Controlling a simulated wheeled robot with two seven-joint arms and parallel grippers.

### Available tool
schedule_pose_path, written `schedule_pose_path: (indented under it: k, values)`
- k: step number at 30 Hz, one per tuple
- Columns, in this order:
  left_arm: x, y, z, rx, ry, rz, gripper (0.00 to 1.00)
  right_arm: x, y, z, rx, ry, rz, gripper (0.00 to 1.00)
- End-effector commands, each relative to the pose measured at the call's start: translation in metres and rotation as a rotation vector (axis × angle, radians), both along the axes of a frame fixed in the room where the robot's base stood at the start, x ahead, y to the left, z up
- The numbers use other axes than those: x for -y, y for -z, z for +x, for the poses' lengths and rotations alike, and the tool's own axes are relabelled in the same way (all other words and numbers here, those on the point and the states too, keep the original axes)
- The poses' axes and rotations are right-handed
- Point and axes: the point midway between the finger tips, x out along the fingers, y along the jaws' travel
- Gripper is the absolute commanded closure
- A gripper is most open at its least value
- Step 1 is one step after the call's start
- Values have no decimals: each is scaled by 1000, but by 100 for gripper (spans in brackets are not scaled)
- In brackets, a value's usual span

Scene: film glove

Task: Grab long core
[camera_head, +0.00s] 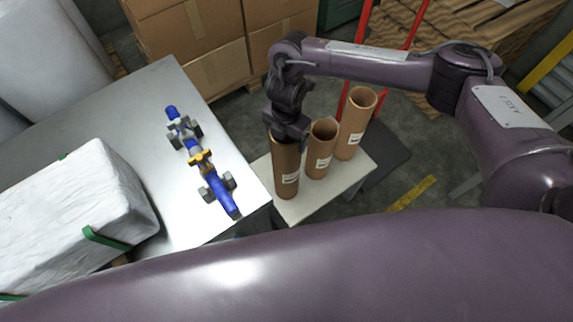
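Three brown cardboard cores with white labels stand upright in a row on a small light stand (346,186). They are the left core (286,172), the middle core (321,150) and the right core (355,124). My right gripper (290,138), dark and pointing down, is at the top of the left core and hides its upper opening. Its fingertips are hidden or too dark to make out, so I cannot tell whether it grips the core wall. The open tops of the middle and right cores show. My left gripper is not in view.
Cardboard boxes (205,45) and red uprights (364,30) stand behind.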

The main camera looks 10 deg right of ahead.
Motion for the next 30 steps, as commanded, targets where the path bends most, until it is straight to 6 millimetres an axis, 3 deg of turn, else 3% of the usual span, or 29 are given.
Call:
schedule_pose_path:
  k: [1,6,19,23,30]
  values:
    - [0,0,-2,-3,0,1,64,0,0,0,0,0,0,42]
    - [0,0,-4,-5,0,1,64,0,0,0,0,0,0,64]
    - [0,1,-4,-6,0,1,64,0,-11,1,2,0,2,64]
    - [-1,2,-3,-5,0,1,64,0,-27,1,4,-1,3,64]
    - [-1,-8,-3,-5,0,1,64,0,-81,3,9,-3,-1,64]
